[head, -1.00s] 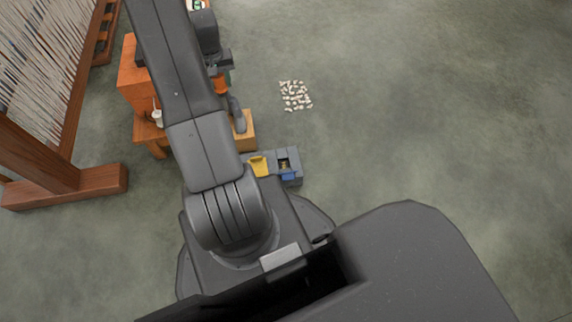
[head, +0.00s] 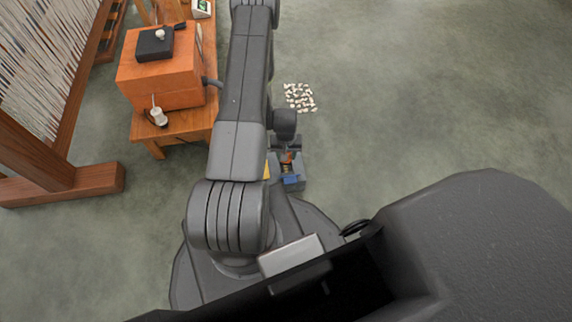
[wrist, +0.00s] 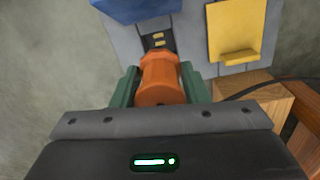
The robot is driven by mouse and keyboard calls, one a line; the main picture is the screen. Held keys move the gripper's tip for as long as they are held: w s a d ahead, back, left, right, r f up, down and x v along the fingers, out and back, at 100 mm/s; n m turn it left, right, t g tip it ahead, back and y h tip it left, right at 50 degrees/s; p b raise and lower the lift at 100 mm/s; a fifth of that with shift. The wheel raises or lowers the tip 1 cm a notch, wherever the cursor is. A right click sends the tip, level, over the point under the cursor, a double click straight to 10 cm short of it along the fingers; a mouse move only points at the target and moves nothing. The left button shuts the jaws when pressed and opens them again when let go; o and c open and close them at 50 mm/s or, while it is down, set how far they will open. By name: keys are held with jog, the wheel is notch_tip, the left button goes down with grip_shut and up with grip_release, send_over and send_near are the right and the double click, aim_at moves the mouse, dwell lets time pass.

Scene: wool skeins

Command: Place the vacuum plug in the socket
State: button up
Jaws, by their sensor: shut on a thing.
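My gripper (wrist: 160,88) is shut on an orange plug (wrist: 160,75), one green finger on each side. In the head view the plug (head: 286,157) shows as a small orange spot below my arm. Its front end points at a dark slot with yellow contacts, the socket (wrist: 157,41), in a grey unit (wrist: 197,40). The contacts are still visible ahead of the plug; I cannot tell whether the two touch. In the head view the grey unit (head: 302,171) stands on the floor just beyond my base, partly hidden by my arm.
A yellow flap (wrist: 234,28) and a blue part (wrist: 135,9) flank the socket. A wooden block (wrist: 265,102) with a dark cable (wrist: 265,85) is at right. White scraps (head: 300,97) lie on otherwise open floor.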

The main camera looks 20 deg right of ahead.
notch_tip(320, 180, down, 6)
jog(key=shift+r+b, duration=0.1)
jog(key=shift+b, duration=0.65)
jog(key=o, duration=1)
jog(key=shift+c, duration=0.2)
notch_tip(320, 180, up, 12)
jog(key=p, duration=0.4)
